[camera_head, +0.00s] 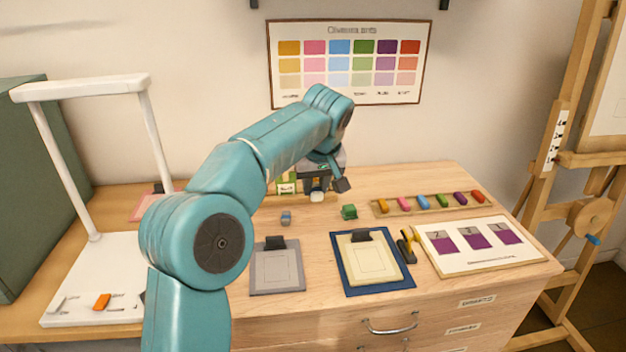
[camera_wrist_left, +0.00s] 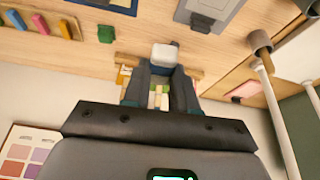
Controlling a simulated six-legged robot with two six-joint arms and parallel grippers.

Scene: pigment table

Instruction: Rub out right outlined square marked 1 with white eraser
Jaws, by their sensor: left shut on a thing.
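The white eraser (camera_head: 317,197) is held between the fingertips of my left gripper (camera_head: 316,187), above the back middle of the table. In the left wrist view the eraser (camera_wrist_left: 165,54) sits at the tips of the two dark fingers, which are shut on it. A white sheet (camera_head: 480,262) at the right of the table bears a row of three purple squares with small number marks. The right square (camera_head: 510,238) is far to the right of my gripper; its mark is too small to read surely. My right gripper is out of view.
A blue-framed pad (camera_head: 338,270) and a grey clipboard (camera_head: 277,288) lie at the front. A yellow-black tool (camera_head: 406,247) lies between pad and sheet. A tray of coloured sticks (camera_head: 392,212) lies behind. Green (camera_head: 349,212) and blue-grey (camera_head: 286,218) blocks stand near the gripper.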

